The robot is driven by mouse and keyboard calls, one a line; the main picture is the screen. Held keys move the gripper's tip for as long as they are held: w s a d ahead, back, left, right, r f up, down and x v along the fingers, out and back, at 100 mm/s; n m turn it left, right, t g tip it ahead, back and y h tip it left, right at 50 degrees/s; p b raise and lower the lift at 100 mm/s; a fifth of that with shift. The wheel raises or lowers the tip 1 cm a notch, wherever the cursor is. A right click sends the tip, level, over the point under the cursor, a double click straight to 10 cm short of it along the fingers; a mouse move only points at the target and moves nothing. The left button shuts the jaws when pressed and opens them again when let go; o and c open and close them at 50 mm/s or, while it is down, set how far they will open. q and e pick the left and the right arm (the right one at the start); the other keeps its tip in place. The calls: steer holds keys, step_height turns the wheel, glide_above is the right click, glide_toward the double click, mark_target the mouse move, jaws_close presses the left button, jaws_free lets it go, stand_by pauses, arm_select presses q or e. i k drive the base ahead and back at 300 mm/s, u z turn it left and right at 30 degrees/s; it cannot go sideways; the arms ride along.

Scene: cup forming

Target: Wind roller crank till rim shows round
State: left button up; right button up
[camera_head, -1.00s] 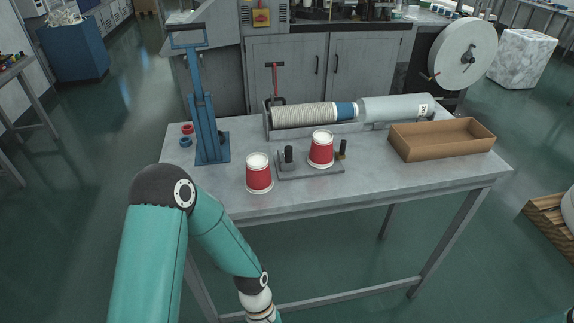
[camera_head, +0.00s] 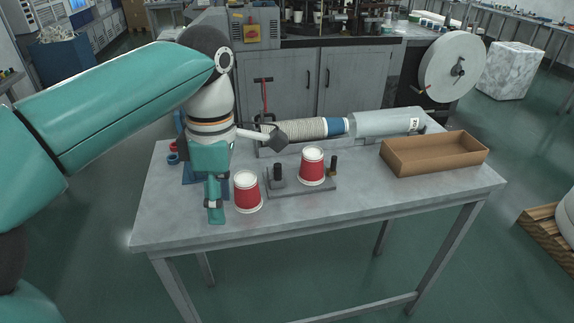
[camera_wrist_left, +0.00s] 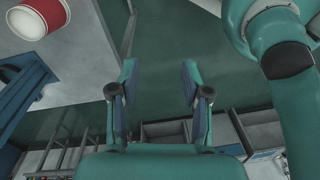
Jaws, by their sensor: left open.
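A roller fixture (camera_head: 315,188) sits on the table, a flat grey plate with a dark upright post (camera_head: 278,174) at its left and a dark, brass-coloured post (camera_head: 333,166) at its right. A red cup with a white rim (camera_head: 312,167) stands upright on the fixture between them. No crank can be made out clearly, nor how round the rim is. A second red cup (camera_head: 247,193) stands on the table left of the fixture. My left gripper (camera_head: 215,212) is open and empty, just left of this cup. Its parted fingers show in the left wrist view (camera_wrist_left: 158,70).
My left arm hides most of the blue lever press (camera_head: 190,172), which shows in the left wrist view (camera_wrist_left: 18,100). An open cardboard box (camera_head: 435,155) stands right. A wound roll (camera_head: 293,130) and grey cylinder (camera_head: 385,123) lie behind. The front table (camera_head: 300,212) is clear.

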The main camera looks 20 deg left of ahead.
mark_target(277, 170)
steer(key=i, duration=0.9)
steer(key=u, duration=0.05)
